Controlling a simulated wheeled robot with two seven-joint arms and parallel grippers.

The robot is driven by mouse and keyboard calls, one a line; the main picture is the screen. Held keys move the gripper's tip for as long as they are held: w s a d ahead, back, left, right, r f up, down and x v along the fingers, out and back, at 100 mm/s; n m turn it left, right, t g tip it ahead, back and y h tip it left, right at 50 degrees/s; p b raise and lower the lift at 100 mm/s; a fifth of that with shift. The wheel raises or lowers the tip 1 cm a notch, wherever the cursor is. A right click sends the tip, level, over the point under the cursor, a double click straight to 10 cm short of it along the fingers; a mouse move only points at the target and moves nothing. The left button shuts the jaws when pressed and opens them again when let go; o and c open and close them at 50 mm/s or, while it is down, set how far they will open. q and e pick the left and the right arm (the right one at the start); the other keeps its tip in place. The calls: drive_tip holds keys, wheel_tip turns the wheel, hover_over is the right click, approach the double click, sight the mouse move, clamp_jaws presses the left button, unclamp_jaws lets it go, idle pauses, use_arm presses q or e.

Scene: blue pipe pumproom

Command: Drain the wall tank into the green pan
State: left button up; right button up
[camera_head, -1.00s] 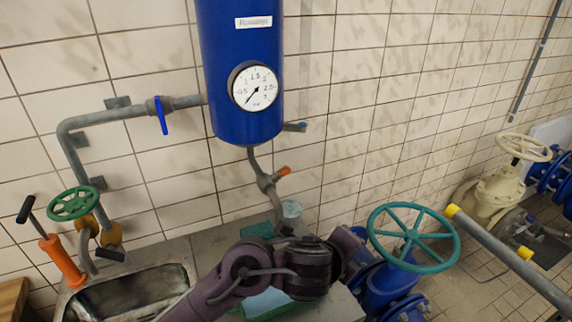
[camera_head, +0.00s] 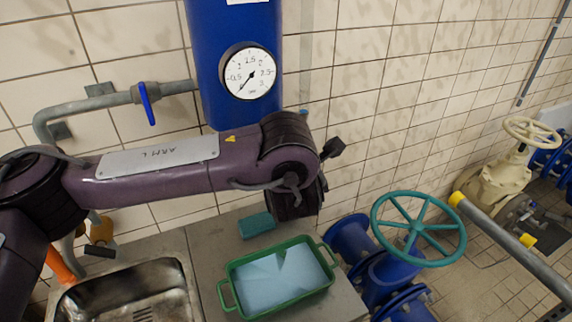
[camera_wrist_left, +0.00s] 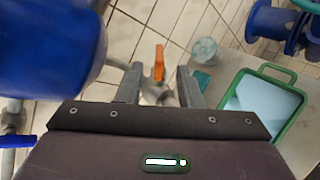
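The blue wall tank (camera_head: 213,70) with its round gauge (camera_head: 248,71) hangs on the tiled wall; it is at the left in the left wrist view (camera_wrist_left: 50,45). The green pan (camera_head: 290,305), with a light blue inside, rests on the counter below and right of the tank; it also shows in the left wrist view (camera_wrist_left: 233,90). My left arm crosses in front of the tank's lower end and hides its outlet. In the left wrist view, my left gripper (camera_wrist_left: 158,72) is open, with the orange valve handle (camera_wrist_left: 159,63) seen between its fingers; contact cannot be told. My right gripper is out of view.
A steel sink (camera_head: 130,295) lies left of the pan. A teal sponge (camera_head: 257,224) lies behind the pan, and a clear jar (camera_wrist_left: 204,49) stands near it. A blue-handled valve (camera_head: 147,102) is on the grey pipe. A teal handwheel (camera_head: 418,228) stands at the right.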

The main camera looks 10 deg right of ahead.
use_arm(q)
drive_tip(key=x, duration=0.5)
drive_tip(key=shift+a+b, duration=0.2)
drive_tip(key=shift+b, duration=0.2)
drive_tip(key=shift+x, duration=1.05)
drive_tip(key=shift+d+f, duration=0.1)
clamp_jaws()
